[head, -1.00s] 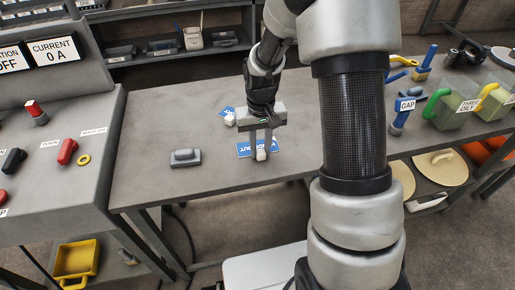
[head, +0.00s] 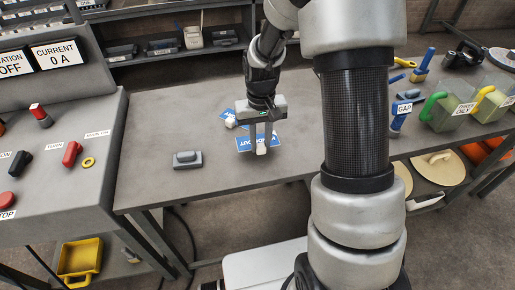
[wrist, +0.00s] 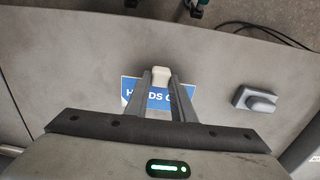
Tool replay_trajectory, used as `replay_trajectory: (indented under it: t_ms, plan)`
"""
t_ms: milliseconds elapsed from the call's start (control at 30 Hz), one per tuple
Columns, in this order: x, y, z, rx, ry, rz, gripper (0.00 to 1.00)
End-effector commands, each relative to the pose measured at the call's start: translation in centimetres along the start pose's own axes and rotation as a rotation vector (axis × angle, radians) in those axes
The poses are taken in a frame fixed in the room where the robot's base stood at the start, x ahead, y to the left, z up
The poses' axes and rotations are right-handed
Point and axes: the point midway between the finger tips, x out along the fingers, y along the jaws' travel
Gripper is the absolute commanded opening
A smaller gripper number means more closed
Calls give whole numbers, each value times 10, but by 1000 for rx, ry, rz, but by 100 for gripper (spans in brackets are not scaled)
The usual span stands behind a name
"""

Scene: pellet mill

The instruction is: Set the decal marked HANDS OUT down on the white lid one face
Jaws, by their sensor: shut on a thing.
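The decal marked HANDS OUT (head: 245,146) is a blue plate with white lettering and a pale block-like grip. My gripper (head: 261,146) is shut on the decal's pale grip, and the plate hangs low over the grey bench. Whether it touches the bench is hard to tell. A second blue plate (head: 226,113) with a white block lies just behind it, its lettering unreadable. I cannot make out a white lid for certain.
A grey block with a raised handle (head: 187,159) sits on the bench (head: 160,185) to the left. A control console (head: 60,150) stands further left. Clear tubs (head: 440,118) and a blue GAP tool (head: 399,120) are at right. The bench's front left is bare.

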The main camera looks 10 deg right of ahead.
Motion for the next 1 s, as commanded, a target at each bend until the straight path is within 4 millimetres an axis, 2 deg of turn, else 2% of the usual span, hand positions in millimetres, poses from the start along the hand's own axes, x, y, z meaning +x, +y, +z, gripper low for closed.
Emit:
replay_trajectory:
  t_ms: [600,1000]
  plan:
    - [-32,0,0,0,1,0,0]
    - [-37,0,1,0,1,0,0]
